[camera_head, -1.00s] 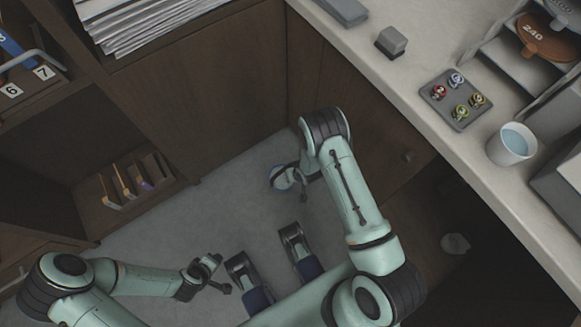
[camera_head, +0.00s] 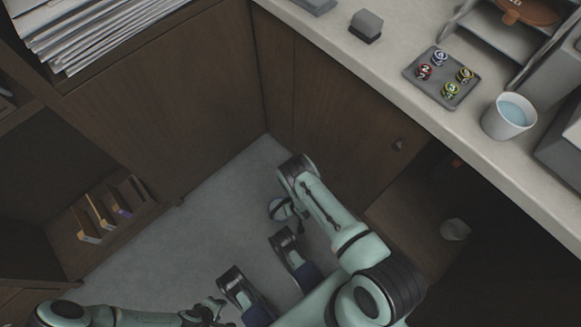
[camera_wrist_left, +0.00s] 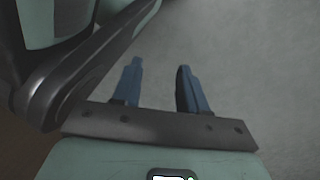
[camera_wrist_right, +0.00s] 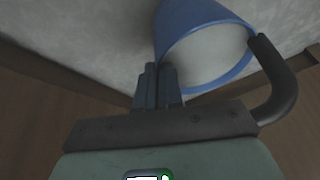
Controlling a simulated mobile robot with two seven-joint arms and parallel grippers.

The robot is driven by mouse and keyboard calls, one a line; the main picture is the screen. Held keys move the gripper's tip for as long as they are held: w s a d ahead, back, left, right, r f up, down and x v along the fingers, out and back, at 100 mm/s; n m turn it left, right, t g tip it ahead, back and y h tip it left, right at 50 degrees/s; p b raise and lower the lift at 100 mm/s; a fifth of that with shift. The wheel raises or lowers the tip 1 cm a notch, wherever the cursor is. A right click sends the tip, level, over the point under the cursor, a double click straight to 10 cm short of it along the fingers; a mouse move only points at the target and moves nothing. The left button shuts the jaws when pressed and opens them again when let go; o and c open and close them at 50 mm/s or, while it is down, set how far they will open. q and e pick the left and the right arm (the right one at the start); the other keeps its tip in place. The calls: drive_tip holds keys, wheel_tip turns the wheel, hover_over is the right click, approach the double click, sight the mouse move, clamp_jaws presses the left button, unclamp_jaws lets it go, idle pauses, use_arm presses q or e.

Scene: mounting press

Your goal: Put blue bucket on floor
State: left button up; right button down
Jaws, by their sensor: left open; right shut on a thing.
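The blue bucket (camera_wrist_right: 190,14) shows in the right wrist view, with a blue wall and rim and a pale inside. My right gripper (camera_wrist_right: 160,72) is shut on its rim. In the head view a small pale round shape (camera_head: 281,208) shows at the end of my right arm, mostly hidden by the arm. Grey floor (camera_head: 222,205) lies below; I cannot tell whether the bucket touches it. My left gripper is open and empty, its two blue fingers (camera_wrist_left: 160,85) apart over bare grey floor; it is low at the left in the head view (camera_head: 213,308).
A dark wooden cabinet (camera_head: 165,115) and a counter (camera_head: 385,75) bound the floor. On the counter are a tray with small items (camera_head: 418,82) and a cup (camera_head: 496,123). Open floor lies left of my right arm.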

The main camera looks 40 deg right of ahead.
sight(280, 209)
wheel_tip(280, 209, down, 5)
drive_tip(key=shift+f+b, duration=0.1)
drive_tip(key=shift+b, duration=0.9)
use_arm(q)
drive_tip(key=shift+g, duration=0.9)
drive_tip(key=s, duration=0.1)
drive_tip(key=s+f, duration=0.1)
drive_tip(key=s, duration=0.1)
drive_tip(key=s+f, duration=0.1)
drive_tip(key=shift+s+a, duration=0.2)
drive_tip(key=shift+a, duration=0.05)
use_arm(e)
drive_tip(key=c, duration=1.3)
unclamp_jaws()
drive_tip(key=shift+o, duration=0.2)
